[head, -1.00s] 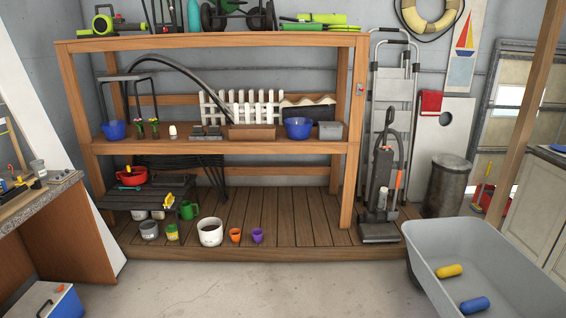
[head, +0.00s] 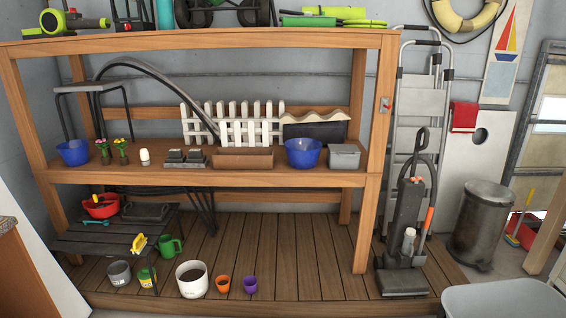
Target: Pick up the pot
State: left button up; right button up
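Several pots stand low at the front of the wooden shelf unit in the head view. A large white pot (head: 192,279) with dark contents stands upright on the deck. A small orange pot (head: 223,284) and a small purple pot (head: 250,284) stand to its right. A grey pot (head: 119,273) and a yellow-and-green pot (head: 147,277) stand to its left. I cannot tell which one the task means. Neither of my grippers is in view.
A dark slatted bench (head: 100,243) holds a red bowl (head: 102,206); a green watering can (head: 170,246) is beside it. A vacuum cleaner (head: 408,240) stands right of the shelf (head: 330,180). A grey wheelbarrow (head: 505,300) is at lower right.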

aim_at(222, 282)
jog(key=i+u, duration=0.15)
jog(key=i, duration=0.4)
jog(key=i+l+u, duration=0.2)
jog(key=i, duration=0.35)
jog(key=i+l+u, duration=0.15)
jog(key=i, duration=0.35)
